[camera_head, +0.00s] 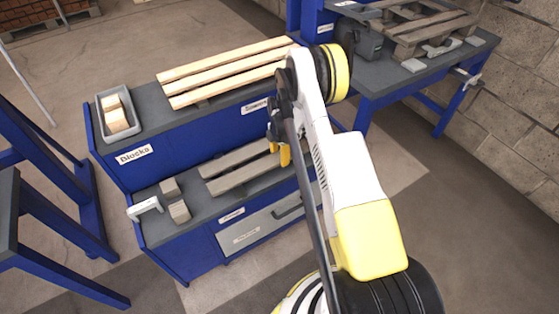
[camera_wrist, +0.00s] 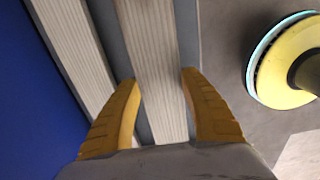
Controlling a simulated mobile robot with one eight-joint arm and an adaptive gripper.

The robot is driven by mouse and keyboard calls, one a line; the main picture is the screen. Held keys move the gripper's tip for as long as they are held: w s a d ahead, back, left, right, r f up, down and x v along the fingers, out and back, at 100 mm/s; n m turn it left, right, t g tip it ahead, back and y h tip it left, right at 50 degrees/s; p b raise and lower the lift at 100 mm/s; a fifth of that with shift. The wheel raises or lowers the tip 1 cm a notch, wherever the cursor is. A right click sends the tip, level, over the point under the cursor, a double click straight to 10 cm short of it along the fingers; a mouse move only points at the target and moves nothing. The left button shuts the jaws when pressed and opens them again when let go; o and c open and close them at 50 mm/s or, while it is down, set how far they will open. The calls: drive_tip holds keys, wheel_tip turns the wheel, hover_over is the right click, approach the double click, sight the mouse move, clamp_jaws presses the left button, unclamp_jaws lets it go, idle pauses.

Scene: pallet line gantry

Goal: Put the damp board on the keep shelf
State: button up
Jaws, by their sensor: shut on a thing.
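My gripper (camera_head: 279,151) is low over the lower shelf (camera_head: 205,207) of the blue bench, at the right part of two grey boards. In the wrist view its yellow fingers (camera_wrist: 160,80) are shut on the sides of one grey-brown board (camera_wrist: 150,40), the nearer one (camera_head: 240,176). The second grey board (camera_wrist: 68,40) lies parallel beside it, apart from the fingers; it also shows in the head view (camera_head: 232,158). I cannot tell by look which board is damp. The shelf labels, apart from "Blocks", are too small to read, so the keep shelf is not identified.
Several pale boards (camera_head: 225,73) lie on the upper shelf behind. A grey bin (camera_head: 118,117) with wood blocks stands at its left end. Grey blocks (camera_head: 175,198) and a white bracket (camera_head: 146,208) sit at the lower shelf's left. A pallet (camera_head: 415,28) rests on the right bench.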

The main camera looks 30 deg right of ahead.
drive_tip(key=shift+f, duration=0.55)
drive_tip(key=shift+f, duration=0.15)
drive_tip(key=o, duration=1.3)
drive_tip(key=shift+o, duration=0.2)
